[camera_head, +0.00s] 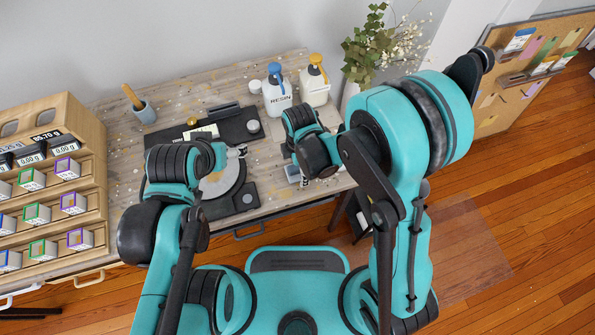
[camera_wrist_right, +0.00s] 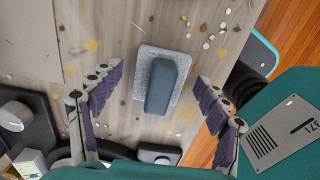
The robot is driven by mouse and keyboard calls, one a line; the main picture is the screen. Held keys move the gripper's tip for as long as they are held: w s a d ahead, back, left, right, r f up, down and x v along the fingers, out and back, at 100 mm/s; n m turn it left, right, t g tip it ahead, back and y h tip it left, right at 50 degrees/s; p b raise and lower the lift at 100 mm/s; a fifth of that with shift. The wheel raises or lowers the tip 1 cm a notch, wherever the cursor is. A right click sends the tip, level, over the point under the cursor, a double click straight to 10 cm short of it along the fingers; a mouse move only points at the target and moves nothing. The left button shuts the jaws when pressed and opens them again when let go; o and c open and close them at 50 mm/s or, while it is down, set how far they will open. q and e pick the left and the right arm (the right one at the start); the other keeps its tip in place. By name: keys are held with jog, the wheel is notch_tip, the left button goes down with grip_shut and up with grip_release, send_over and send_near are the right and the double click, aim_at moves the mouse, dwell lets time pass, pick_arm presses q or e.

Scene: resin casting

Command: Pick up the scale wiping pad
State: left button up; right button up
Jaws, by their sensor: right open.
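The wiping pad (camera_wrist_right: 182,78) is a light grey speckled slab with a dark grey-blue block handle (camera_wrist_right: 160,88) on top. It lies flat on the worktable in the right wrist view. My right gripper (camera_wrist_right: 158,77) is open, one finger on each side of the pad and apart from it. In the head view the pad (camera_head: 292,172) is partly hidden under my right arm. My left gripper (camera_head: 237,152) shows only a small grey part beyond its wrist, over the scale area. Its jaws are not clear.
A black scale with a round plate (camera_head: 240,178) lies left of the pad. Resin bottles (camera_head: 275,97) and a leafy plant (camera_head: 375,50) stand at the back. A wooden rack (camera_head: 88,125) of small boxes is at left. The table's front edge is near the pad.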

jog(key=c, duration=1.3)
jog(key=shift+r, duration=0.1)
jog(key=shift+c, duration=0.2)
jog(key=shift+r+p, duration=0.35)
jog(key=shift+r, duration=0.05)
jog(key=r, duration=0.1)
jog(key=r+p, duration=0.2)
jog(key=r, duration=0.1)
jog(key=shift+s+d, duration=0.15)
jog(key=shift+d, duration=0.15)
jog(key=s+d+r+p, duration=0.3)
jog(key=s+d+r, duration=0.3)
jog(key=d, duration=0.3)
jog(key=shift+d, duration=0.2)
jog(key=shift+w, duration=0.1)
